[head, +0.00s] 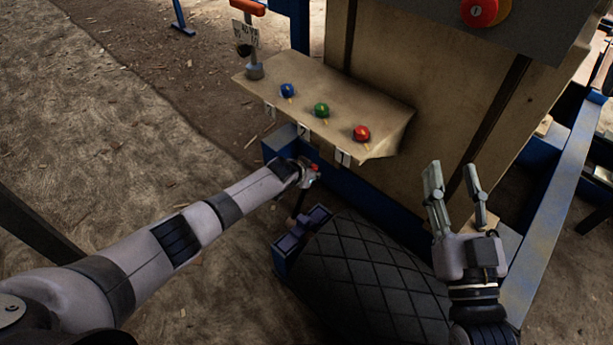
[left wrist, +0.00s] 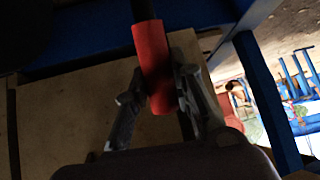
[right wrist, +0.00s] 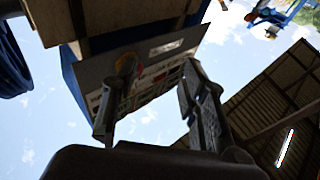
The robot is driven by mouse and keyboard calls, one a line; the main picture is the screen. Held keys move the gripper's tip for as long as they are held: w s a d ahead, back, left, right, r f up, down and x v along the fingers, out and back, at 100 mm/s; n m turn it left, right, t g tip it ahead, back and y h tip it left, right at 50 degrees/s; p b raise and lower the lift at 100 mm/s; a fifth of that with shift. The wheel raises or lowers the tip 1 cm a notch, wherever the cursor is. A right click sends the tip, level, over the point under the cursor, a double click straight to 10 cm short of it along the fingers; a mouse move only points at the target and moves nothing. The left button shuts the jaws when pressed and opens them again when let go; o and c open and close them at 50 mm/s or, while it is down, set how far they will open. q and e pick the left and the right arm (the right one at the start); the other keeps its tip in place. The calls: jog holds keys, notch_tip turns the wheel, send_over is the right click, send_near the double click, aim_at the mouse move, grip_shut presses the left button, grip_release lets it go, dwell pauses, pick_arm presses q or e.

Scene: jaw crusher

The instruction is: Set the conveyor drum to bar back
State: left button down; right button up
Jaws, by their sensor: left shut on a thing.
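The conveyor drum (head: 365,275), black with a diamond pattern, lies at the bottom middle of the head view. A dark bar with a red grip (head: 315,167) stands beside its upper left end. My left gripper (head: 308,174) is at the top of this bar. In the left wrist view the red grip (left wrist: 153,65) sits between the fingers of my left gripper (left wrist: 160,85), which is shut on it. My right gripper (head: 454,170) is open and empty, raised to the right of the drum.
A tan panel shelf (head: 330,95) carries blue, green and red knobs and an orange-handled lever (head: 250,8). Blue frame beams (head: 550,215) run along the right. A red stop button (head: 479,10) is at the top. Open dirt ground (head: 80,130) lies at left.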

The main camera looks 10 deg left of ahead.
pick_arm(q)
jog(key=shift+w+d, duration=0.15)
pick_arm(e)
jog(key=shift+s+a+r+t+y, duration=0.15)
jog(key=shift+s+r+t, duration=0.1)
jog(key=shift+r, duration=0.2)
jog(key=shift+s+d+r+t+y, duration=0.15)
jog(key=shift+r+t, duration=0.1)
jog(key=shift+r, duration=0.15)
jog(key=shift+a, duration=0.1)
pick_arm(q)
jog(key=c, duration=1.8)
grip_release()
jog(key=shift+o, duration=1.4)
jog(key=shift+w+d+f, duration=0.1)
jog(key=shift+w+f, duration=0.05)
jog(key=shift+o, duration=0.8)
pick_arm(e)
jog(key=shift+w, duration=0.2)
jog(key=shift+f, duration=0.1)
